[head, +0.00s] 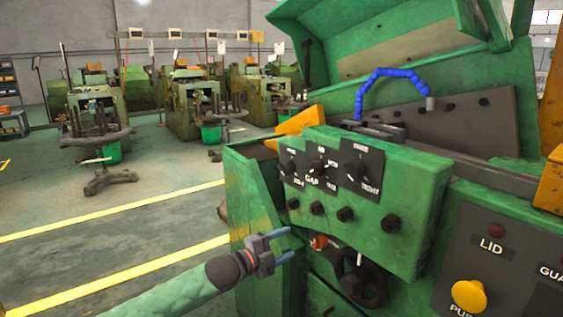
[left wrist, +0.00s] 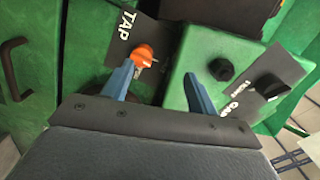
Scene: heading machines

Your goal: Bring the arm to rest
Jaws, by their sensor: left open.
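My left arm (head: 185,292) comes in from the lower left of the head view. Its gripper (head: 281,245) is open, with two blue fingers pointing at the green machine (head: 255,205). In the left wrist view the open fingers (left wrist: 158,70) show with nothing held between them. An orange knob (left wrist: 143,55) by the TAP label (left wrist: 124,27) appears just past one fingertip; I cannot tell if they touch. The knob also shows in the head view (head: 319,242), right of the gripper. My right gripper is not in view.
The control box (head: 400,215) with black knobs overhangs right of the gripper, above a dark handwheel (head: 365,285). A panel with a yellow button (head: 468,296) is at lower right. Floor with yellow lines (head: 120,212) is open at left; several green machines (head: 195,100) stand behind.

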